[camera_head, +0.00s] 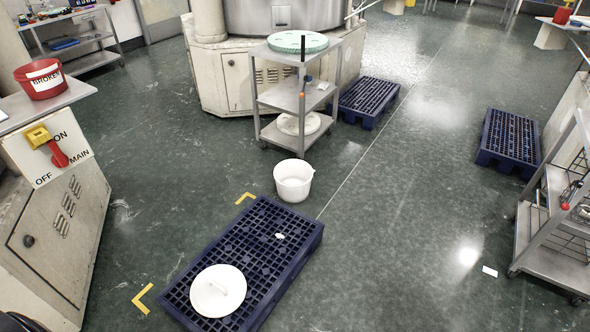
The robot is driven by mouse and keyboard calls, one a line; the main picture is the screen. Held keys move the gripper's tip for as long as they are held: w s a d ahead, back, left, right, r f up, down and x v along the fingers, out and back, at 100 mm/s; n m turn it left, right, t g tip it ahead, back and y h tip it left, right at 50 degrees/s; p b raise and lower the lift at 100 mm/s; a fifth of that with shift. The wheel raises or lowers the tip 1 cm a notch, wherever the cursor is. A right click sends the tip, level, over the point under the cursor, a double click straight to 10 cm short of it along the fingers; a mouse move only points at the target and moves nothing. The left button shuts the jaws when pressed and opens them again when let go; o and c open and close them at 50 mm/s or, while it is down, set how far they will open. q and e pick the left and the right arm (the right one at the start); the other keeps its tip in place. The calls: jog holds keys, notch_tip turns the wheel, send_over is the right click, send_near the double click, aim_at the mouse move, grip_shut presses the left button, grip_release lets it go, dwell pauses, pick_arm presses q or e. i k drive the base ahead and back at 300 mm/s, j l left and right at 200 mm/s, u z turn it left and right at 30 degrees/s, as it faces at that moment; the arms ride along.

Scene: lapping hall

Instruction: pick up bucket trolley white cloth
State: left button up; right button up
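A grey trolley (290,98) with shelves stands in the upper middle, against the base of a large machine. A green-white disc lies on its top, and a pale round thing sits on its bottom shelf. A small white patch (322,86) lies on its middle shelf; I cannot tell whether it is a cloth. A white bucket (293,182) stands on the floor in front of the trolley, with no cloth clearly visible in it. Neither gripper can be made out; a dark shape at the bottom left corner is too cut off to identify.
A blue pallet (262,232) with a white lid (218,291) lies in front of the bucket. Two more blue pallets (367,100) (509,138) lie behind and right. A control cabinet (55,235) stands left, a shelf cart (556,225) right. Open floor lies right of centre.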

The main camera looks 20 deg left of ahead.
aim_at(322, 86)
jog(key=i+z, duration=0.1)
jog(key=i, duration=3.15)
